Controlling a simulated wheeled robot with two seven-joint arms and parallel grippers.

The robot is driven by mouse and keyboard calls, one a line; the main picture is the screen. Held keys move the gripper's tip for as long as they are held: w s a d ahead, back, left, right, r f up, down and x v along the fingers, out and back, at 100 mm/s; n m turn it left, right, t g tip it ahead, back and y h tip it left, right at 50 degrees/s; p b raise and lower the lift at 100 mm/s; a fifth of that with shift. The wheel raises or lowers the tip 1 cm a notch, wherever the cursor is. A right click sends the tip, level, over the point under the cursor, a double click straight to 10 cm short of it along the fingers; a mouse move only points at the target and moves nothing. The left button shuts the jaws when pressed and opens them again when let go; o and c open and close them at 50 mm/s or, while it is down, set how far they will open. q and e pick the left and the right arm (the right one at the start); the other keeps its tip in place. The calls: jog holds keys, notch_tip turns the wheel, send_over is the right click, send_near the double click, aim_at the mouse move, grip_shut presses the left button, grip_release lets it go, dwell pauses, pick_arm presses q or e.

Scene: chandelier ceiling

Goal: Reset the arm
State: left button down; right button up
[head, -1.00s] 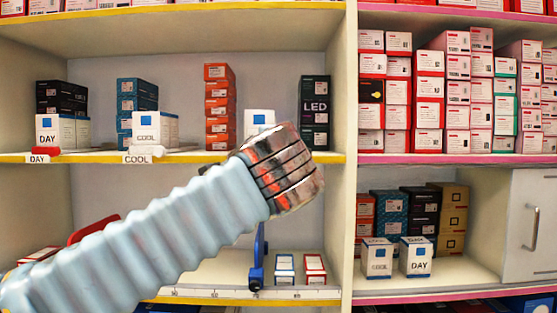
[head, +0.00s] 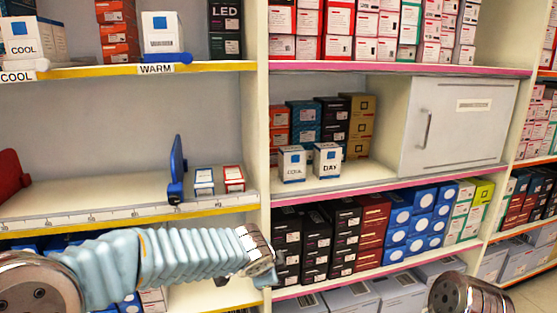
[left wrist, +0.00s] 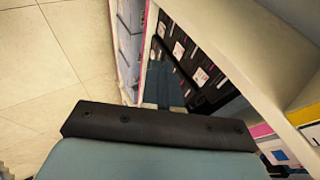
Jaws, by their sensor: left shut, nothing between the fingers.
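My left arm (head: 180,258), in a light blue ribbed sleeve, reaches in from the left, low in front of the shelves in the head view. Its far end by the metal cuff is small, and the fingers are hard to make out there. In the left wrist view my left gripper (left wrist: 163,106) shows small pale fingertips beyond a dark bar; they are together and empty. A metal joint (head: 470,294) of my own shows at the bottom right of the head view. My right gripper is not in view.
Shelves stand close ahead, with black boxes (head: 316,244) and blue boxes (head: 420,216) low down. A white cabinet door (head: 460,125) is at the right. A blue divider (head: 178,170) stands beside two small boxes (head: 218,180). The left wrist view shows open tiled floor (left wrist: 50,70).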

pick_arm(q)
jog(key=s+a+f+n+g+h, duration=0.1)
jog(key=s+f+n+g, duration=0.3)
jog(key=f, duration=1.2)
jog(key=s+a+f+n+g, duration=0.1)
jog(key=s+a+f+n, duration=0.1)
jog(key=s+f+n, duration=0.2)
jog(key=s+a+f+n+g, duration=0.1)
jog(key=s+a+f+n, duration=0.2)
jog(key=s+f, duration=0.7)
jog(key=s+a+f+n+g+h, duration=0.1)
jog(key=s+a+f+n, duration=0.1)
jog(key=s+f+n, duration=0.4)
jog(key=s+f, duration=0.1)
jog(key=s, duration=0.1)
jog(key=shift+s+a+n, duration=0.35)
jog(key=shift+n, duration=0.05)
